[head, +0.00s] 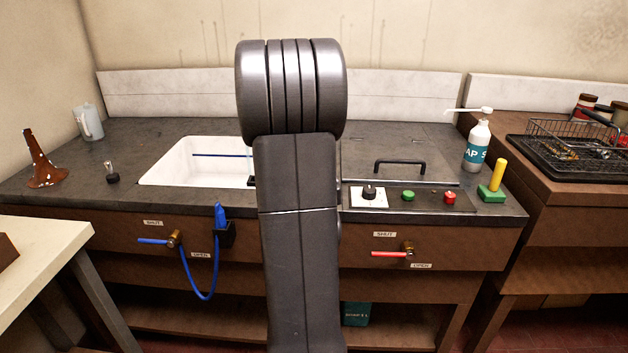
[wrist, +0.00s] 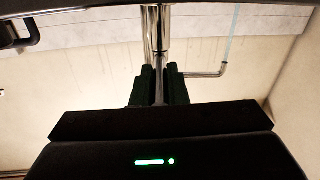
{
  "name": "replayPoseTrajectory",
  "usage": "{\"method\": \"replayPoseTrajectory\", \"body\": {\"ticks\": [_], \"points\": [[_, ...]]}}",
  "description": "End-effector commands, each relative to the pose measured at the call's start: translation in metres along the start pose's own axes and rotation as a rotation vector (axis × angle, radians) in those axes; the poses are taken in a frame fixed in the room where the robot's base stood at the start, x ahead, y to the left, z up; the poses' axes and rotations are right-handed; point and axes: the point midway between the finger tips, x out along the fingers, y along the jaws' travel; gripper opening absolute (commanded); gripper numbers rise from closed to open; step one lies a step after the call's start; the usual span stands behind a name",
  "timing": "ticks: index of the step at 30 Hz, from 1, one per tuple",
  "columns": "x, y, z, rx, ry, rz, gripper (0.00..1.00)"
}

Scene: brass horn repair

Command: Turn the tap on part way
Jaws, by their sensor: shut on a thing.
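In the wrist view, my gripper (wrist: 160,84) has its two dark fingers closed on the thin metal lever of the tap (wrist: 158,32). The tap's bent spout (wrist: 205,74) reaches to the right in that view. A thin pale blue stream of water (wrist: 232,38) runs from the spout's end toward the picture's top edge. In the head view, the tap and my gripper are hidden behind my arm. The white sink (head: 165,172) shows left of my arm, with a blue line on its inner wall.
A red-handled valve (head: 392,253) and a blue-handled valve (head: 155,241) with a hose sit on the bench front. A soap bottle (head: 478,146), a control panel (head: 430,200), a brush with a yellow handle (head: 497,175), a jug (head: 89,122) and a brown horn bell (head: 44,170) stand around.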

Motion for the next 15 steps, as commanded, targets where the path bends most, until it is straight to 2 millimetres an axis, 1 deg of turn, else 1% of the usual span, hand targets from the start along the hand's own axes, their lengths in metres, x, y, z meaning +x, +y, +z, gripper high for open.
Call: {"method": "replayPoseTrajectory", "body": {"ticks": [3,4,6,7,15], "points": [[0.0004,-0.0001,-0.0016,0.000,0.003,0.000,0.00],[0.0004,-0.0001,-0.0016,0.000,0.003,0.000,0.19],[0.0003,-0.0001,-0.0014,0.000,0.002,0.000,0.33],[0.0003,-0.0001,-0.0013,0.000,0.002,0.000,0.35],[-0.0006,-0.0002,-0.0003,0.000,0.001,0.000,0.35]]}}
